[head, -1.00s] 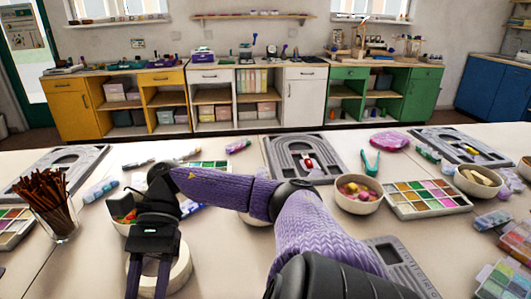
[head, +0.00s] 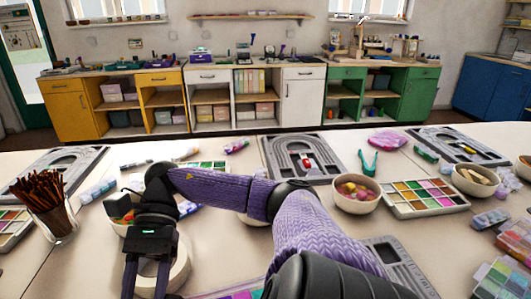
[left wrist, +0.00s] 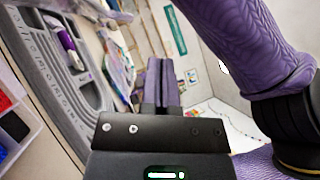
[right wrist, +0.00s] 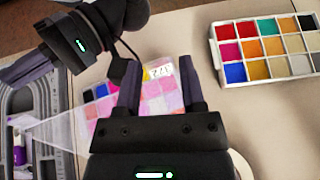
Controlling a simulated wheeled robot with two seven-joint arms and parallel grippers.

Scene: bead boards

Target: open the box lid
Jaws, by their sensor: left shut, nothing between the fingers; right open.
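The bead box (right wrist: 160,95) lies in the right wrist view, with pink and other coloured compartments. A clear panel (right wrist: 62,122), apparently its lid, slants out to the left of it; its exact angle is hard to tell. A corner of the box (head: 240,294) shows at the head view's bottom edge. My right gripper (head: 147,285) points down, open and empty, over a white ring; its fingers (right wrist: 158,90) also show apart in front of the box. My left gripper (left wrist: 164,85) is shut and empty, outside the head view. It shows left of the box in the right wrist view (right wrist: 12,75).
A paint tray (right wrist: 268,50) lies right of the box. The white ring (head: 181,275) lies under my right gripper. A cup of brown sticks (head: 45,200) stands at the left, a bead bowl (head: 357,193) in the middle. A grey board (head: 395,265) lies at the lower right.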

